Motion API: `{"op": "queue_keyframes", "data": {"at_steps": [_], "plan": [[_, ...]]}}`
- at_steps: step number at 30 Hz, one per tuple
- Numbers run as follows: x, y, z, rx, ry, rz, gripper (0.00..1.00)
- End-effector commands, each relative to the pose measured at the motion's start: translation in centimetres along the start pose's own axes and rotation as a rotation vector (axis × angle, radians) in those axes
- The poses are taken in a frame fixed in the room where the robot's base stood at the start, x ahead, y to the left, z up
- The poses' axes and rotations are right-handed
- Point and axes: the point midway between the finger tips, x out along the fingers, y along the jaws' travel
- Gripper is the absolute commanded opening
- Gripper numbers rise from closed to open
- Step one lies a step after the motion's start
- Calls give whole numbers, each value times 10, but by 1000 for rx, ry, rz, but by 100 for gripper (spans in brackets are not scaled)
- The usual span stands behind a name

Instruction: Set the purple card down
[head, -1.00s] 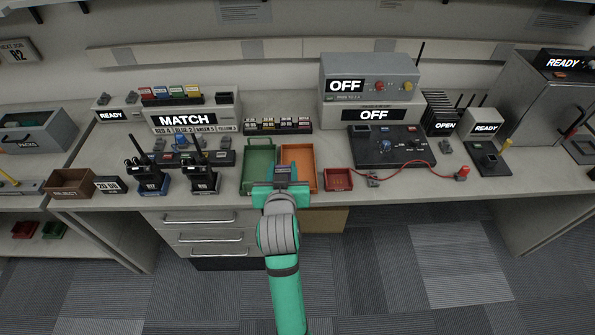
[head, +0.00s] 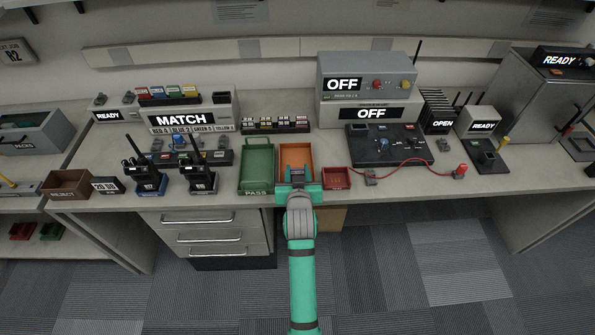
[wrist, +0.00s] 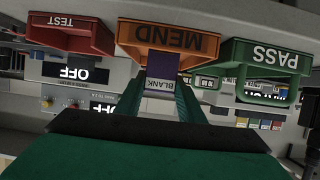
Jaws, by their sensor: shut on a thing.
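The purple card (wrist: 162,68) shows in the wrist view between my two fingers, with a pale band that reads BLANK upside down. My gripper (wrist: 161,88) is shut on it. In the head view my gripper (head: 297,178) is at the front of the orange tray (head: 283,155), and the card cannot be made out there. In the wrist view the orange tray (wrist: 190,46), marked MEND, is straight beyond the card. Whether the card touches the tray cannot be told.
The green PASS tray (head: 242,182) stands just left of the orange tray. A small red tray (head: 337,178) stands just right of it. Two radios (head: 150,185) stand further left. A red cable (head: 405,165) lies on the bench to the right.

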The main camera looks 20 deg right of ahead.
Motion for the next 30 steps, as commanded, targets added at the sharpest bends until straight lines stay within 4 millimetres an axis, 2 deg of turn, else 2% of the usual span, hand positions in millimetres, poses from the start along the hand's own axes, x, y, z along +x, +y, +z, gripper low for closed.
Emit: {"op": "queue_keyframes", "data": {"at_steps": [11, 12, 13, 14, 25, 30], "plan": [[1, -1, 4, 0, -1, -1, 14], [1, -1, 3, 0, 0, -1, 45], [1, -1, 3, 0, 0, -1, 52], [1, -1, 3, 0, 0, -1, 54], [-2, -1, -1, -1, 2, -1, 54], [-25, -2, 0, 1, 0, -2, 54]]}}
